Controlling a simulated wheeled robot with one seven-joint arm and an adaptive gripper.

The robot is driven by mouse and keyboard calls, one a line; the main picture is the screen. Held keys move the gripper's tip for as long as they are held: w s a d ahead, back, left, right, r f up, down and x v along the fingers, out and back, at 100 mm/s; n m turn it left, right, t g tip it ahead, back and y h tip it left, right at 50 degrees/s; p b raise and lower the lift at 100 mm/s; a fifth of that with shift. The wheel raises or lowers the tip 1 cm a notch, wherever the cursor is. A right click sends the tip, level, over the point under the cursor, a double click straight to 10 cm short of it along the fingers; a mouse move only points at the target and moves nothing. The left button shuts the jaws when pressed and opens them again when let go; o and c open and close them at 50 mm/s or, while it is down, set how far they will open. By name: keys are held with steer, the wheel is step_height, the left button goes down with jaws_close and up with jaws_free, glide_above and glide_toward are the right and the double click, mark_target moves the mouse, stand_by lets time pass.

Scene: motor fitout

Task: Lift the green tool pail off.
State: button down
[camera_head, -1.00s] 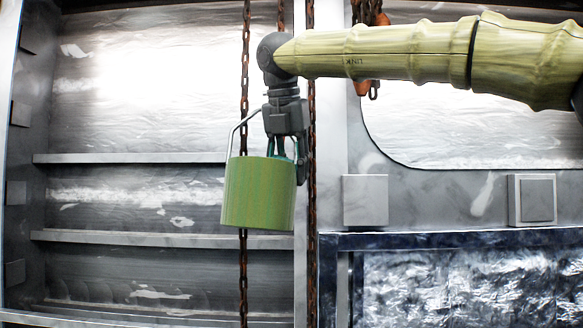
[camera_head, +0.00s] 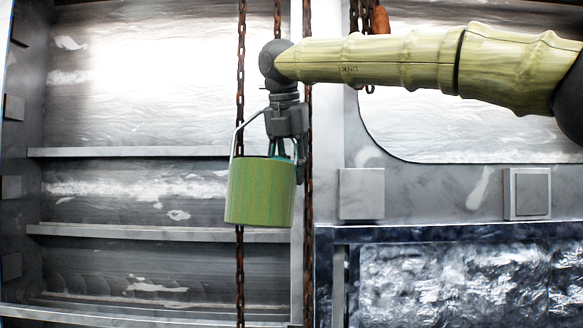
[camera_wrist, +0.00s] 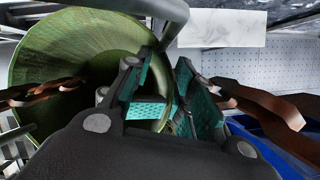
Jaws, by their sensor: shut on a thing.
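The green tool pail (camera_head: 259,192) hangs in mid-air in the head view, upright, with its pale wire handle rising above the rim. My gripper (camera_head: 284,158) points down at the right side of the pail's top and is shut on it. In the wrist view the round inside of the pail (camera_wrist: 62,45) fills the upper left. The teal-padded fingers of my gripper (camera_wrist: 168,103) are close together at the pail's edge there. I cannot tell exactly which part of the rim or handle lies between the pads.
Rusty chains (camera_head: 240,265) hang beside the pail, and another (camera_head: 308,240) hangs just right of my gripper. Behind is a grey panelled wall with shelf ledges (camera_head: 130,152). A dark-framed shiny panel (camera_head: 460,285) stands at the lower right. A blue bin edge (camera_wrist: 268,145) shows in the wrist view.

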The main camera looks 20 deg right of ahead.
steer(key=shift+w+d+f+p, duration=0.15)
steer(key=shift+w+d, duration=0.15)
steer(key=shift+w, duration=0.2)
steer(key=shift+w+d+f+p, duration=0.15)
steer(key=shift+w+d, duration=0.1)
steer(key=shift+w, duration=0.2)
steer(key=shift+w+d, duration=0.1)
steer(key=shift+w, duration=0.05)
steer(key=shift+w+d, duration=0.1)
steer(key=shift+w+d+f+p, duration=0.2)
steer(key=shift+w, duration=0.3)
steer(key=shift+w+d+f+p, duration=0.15)
steer(key=shift+w+d+p, duration=0.1)
steer(key=shift+w, duration=0.25)
steer(key=shift+w+d+f+p, duration=0.2)
steer(key=shift+w, duration=0.3)
steer(key=shift+w+d, duration=0.1)
steer(key=shift+w, duration=0.1)
steer(key=shift+p+v, duration=0.6)
steer(key=shift+v, duration=0.7)
steer(key=shift+s+f, duration=0.1)
steer(key=shift+s, duration=0.25)
